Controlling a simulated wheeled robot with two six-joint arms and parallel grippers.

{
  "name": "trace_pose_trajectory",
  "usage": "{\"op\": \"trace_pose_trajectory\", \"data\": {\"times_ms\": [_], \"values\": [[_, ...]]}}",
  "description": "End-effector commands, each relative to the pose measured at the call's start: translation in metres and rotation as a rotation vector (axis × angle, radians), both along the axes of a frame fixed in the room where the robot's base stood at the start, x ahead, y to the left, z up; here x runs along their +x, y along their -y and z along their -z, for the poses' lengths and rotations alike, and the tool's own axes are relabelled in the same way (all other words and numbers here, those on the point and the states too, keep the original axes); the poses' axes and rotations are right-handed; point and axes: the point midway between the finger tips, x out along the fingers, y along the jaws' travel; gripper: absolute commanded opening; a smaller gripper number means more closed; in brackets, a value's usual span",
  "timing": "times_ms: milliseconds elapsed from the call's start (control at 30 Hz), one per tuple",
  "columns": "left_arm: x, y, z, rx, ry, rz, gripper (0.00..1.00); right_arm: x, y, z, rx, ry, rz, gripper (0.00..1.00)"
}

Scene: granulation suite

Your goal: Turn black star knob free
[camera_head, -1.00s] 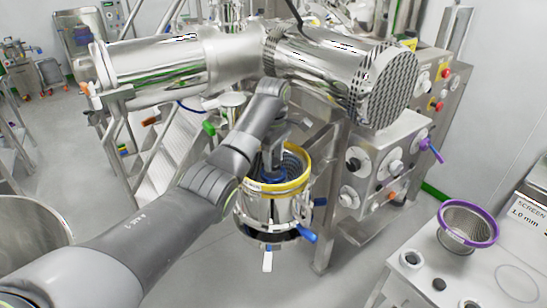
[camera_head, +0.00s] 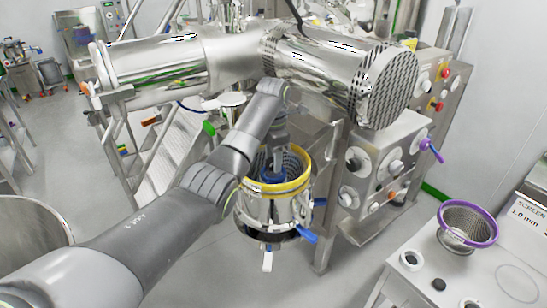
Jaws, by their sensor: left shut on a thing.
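My left gripper (camera_head: 274,165) reaches down from above into the open yellow-rimmed basket (camera_head: 291,186) of the steel mill housing (camera_head: 262,212). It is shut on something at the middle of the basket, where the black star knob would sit. The knob itself is hidden by the fingers and too small to make out. A blue round part (camera_head: 268,177) shows just around the fingertips. My right gripper is out of view.
A purple-rimmed screen (camera_head: 468,222) stands on the bench (camera_head: 405,280) at the lower right, near a screen sign (camera_head: 529,208). A large steel duct (camera_head: 330,75) runs above my wrist. A control panel (camera_head: 385,165) stands just right of the housing. Blue handles (camera_head: 306,235) stick out from the housing.

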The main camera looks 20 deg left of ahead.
Motion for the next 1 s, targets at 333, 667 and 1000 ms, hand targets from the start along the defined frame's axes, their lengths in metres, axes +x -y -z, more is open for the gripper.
{"op": "trace_pose_trajectory", "data": {"times_ms": [333, 667, 1000], "values": [[0.0001, -0.0003, -0.0002, 0.001, 0.001, -0.292, 0.19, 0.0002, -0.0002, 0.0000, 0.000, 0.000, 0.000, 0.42], [0.0001, -0.0003, -0.0001, 0.001, 0.001, -0.454, 0.19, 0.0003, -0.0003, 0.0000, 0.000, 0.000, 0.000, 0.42], [0.0000, -0.0003, 0.0000, 0.000, 0.000, -0.502, 0.19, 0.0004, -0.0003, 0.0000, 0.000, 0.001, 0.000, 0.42]]}}
